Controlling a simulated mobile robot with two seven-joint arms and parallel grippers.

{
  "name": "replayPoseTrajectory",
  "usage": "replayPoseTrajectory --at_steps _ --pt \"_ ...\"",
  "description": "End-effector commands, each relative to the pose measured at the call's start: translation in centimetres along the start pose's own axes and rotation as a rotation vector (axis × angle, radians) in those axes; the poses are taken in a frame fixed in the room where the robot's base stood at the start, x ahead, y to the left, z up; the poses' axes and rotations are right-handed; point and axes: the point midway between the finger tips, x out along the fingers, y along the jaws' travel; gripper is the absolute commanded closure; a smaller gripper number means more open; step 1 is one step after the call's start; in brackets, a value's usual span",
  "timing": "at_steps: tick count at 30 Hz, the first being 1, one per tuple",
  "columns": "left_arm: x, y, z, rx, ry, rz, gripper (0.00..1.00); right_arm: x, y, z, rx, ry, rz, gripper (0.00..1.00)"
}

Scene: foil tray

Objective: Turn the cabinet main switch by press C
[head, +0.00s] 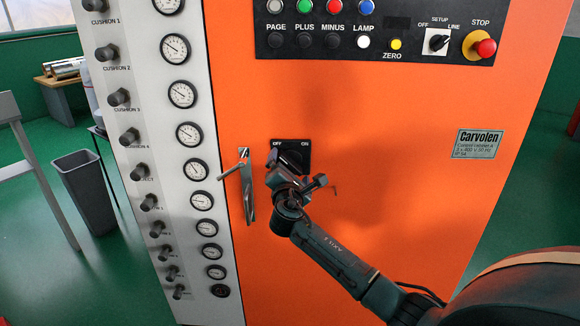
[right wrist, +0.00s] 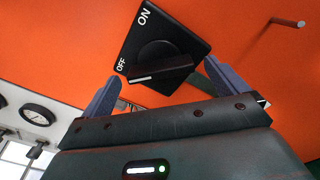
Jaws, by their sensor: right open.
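The cabinet main switch (head: 291,153) is a black square plate with a round knob, marked OFF and ON, on the orange cabinet front (head: 370,220). In the right wrist view the switch (right wrist: 160,50) shows its bar-shaped handle with a light line on it, lying between the two fingers. My right gripper (head: 298,180) is in front of the switch and covers its lower part in the head view. In the right wrist view the right gripper (right wrist: 158,85) is open, with one blue-grey finger on each side of the handle. Contact cannot be told. My left gripper is not in view.
A metal door handle (head: 246,185) stands out just left of the switch. A grey panel with gauges and black knobs (head: 182,95) runs down the left. A control panel with buttons (head: 335,40) and a red STOP button (head: 486,48) is above. A dark bin (head: 88,187) stands on the floor.

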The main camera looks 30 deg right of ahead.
Motion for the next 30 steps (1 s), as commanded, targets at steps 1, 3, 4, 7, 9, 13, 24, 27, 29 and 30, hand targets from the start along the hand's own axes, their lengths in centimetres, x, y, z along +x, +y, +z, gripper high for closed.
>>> replayPoseTrajectory --at_steps 1,3,4,7,9,13,24,27,29,30 --pt "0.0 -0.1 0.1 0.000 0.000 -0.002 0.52 0.7 0.0 0.0 -0.001 -0.001 0.000 0.02" --pt "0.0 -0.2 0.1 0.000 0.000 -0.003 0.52 1.3 0.0 0.0 -0.001 0.000 0.000 0.02" --pt "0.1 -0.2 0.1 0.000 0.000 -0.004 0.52 1.5 0.0 -0.1 -0.001 0.000 0.000 0.02" --pt "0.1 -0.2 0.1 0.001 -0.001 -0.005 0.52 1.9 0.0 -0.1 0.000 0.001 0.001 0.02" --pt "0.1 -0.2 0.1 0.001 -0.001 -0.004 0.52 2.0 0.0 -0.1 0.000 0.001 0.001 0.02" --pt "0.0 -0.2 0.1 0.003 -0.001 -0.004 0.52 2.0 0.0 -0.1 0.000 0.002 0.001 0.02" --pt "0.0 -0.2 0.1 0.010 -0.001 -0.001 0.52 1.9 0.0 -0.1 0.000 0.002 0.001 0.25" --pt "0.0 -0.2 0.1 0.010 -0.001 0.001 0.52 1.9 0.0 -0.1 0.000 0.002 0.001 0.33" --pt "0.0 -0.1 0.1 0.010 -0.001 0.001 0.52 1.9 0.0 -0.1 0.000 0.002 0.001 0.38" --pt "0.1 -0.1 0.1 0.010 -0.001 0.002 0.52 1.9 0.0 -0.1 0.000 0.002 0.001 0.41"
